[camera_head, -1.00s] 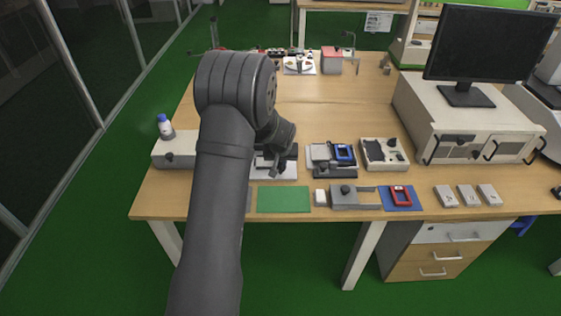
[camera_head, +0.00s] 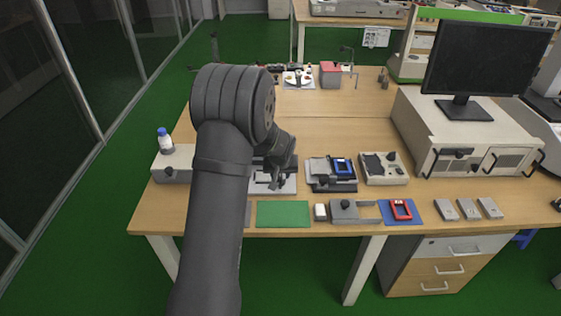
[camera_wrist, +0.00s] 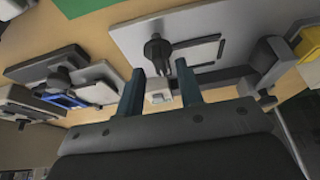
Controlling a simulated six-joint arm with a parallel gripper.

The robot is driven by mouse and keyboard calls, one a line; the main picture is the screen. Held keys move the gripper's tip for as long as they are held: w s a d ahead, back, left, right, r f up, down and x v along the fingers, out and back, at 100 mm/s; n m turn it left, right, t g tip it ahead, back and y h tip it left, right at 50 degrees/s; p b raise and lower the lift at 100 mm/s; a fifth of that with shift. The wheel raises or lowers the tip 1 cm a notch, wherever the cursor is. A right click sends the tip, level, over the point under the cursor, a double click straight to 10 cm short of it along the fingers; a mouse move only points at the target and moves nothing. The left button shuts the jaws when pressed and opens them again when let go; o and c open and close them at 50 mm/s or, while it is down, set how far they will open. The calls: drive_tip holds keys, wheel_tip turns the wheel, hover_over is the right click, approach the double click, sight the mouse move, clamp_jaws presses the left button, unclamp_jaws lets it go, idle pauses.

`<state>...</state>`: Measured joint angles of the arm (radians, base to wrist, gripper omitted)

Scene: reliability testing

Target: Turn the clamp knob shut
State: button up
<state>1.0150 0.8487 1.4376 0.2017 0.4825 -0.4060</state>
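A dark clamp knob (camera_wrist: 157,48) stands on a light grey fixture plate (camera_wrist: 128,35) in the wrist view. My gripper (camera_wrist: 161,69) is open, its two dark fingers apart and pointing toward the knob. The knob appears in the gap between the fingertips; I see no clear contact. In the head view my gripper (camera_head: 276,182) is over the same plate (camera_head: 288,187), and my arm hides the plate's left part and the knob.
Right of the plate is a fixture holding a blue device (camera_head: 343,167), then a grey tray (camera_head: 398,173). In front lie a green mat (camera_head: 283,214), a grey knobbed fixture (camera_head: 345,211) and a red device (camera_head: 402,209). A blue-capped bottle (camera_head: 166,142) stands left.

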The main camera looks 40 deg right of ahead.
drive_tip(key=v, duration=1.5)
drive_tip(key=shift+s+a+r, duration=0.15)
drive_tip(key=shift+a+r, duration=0.05)
drive_tip(key=shift+r, duration=0.15)
drive_tip(key=x, duration=1.7)
drive_tip(key=shift+d+f, duration=0.15)
drive_tip(key=shift+d, duration=0.05)
